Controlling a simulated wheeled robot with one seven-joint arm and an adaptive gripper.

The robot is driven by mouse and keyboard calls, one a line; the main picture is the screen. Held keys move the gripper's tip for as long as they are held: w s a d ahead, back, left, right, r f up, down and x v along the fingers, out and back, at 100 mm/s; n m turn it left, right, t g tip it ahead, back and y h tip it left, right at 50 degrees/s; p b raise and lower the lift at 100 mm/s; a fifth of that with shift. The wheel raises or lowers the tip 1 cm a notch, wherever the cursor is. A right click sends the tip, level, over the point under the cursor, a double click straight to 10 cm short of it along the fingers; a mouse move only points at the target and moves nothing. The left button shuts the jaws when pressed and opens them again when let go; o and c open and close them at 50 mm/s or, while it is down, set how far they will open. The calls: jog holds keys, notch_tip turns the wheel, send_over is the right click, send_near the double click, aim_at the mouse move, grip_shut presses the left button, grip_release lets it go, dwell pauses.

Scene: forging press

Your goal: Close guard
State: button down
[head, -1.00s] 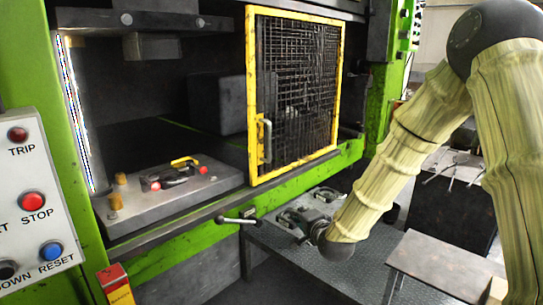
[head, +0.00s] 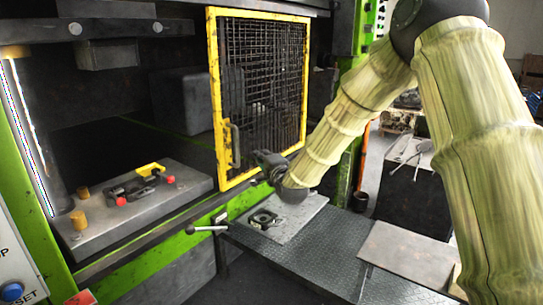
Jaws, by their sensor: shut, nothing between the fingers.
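The guard (head: 262,90) is a yellow-framed black mesh panel on the front of the green press. It covers the right part of the press opening, and the left part stands open. Its grey upright handle (head: 232,145) is on the lower left side of the frame. My gripper (head: 258,158) is shut and empty, just right of the handle and in front of the guard's lower part. I cannot tell whether it touches the guard.
Inside the open left part, a grey die block (head: 110,225) carries a dark tool with red tips. A lever with a black knob (head: 192,229) sticks out below the opening. A plate with a metal part (head: 268,219) lies on the dark table (head: 310,250). The control panel (head: 15,270) is at the lower left.

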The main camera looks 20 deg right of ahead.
jog(key=shift+w+a+p, duration=0.3)
jog(key=shift+a+p, duration=0.6)
jog(key=shift+a, duration=0.1)
jog(key=shift+w+a+p, duration=0.25)
jog(key=shift+a+p, duration=0.6)
jog(key=shift+a, duration=0.1)
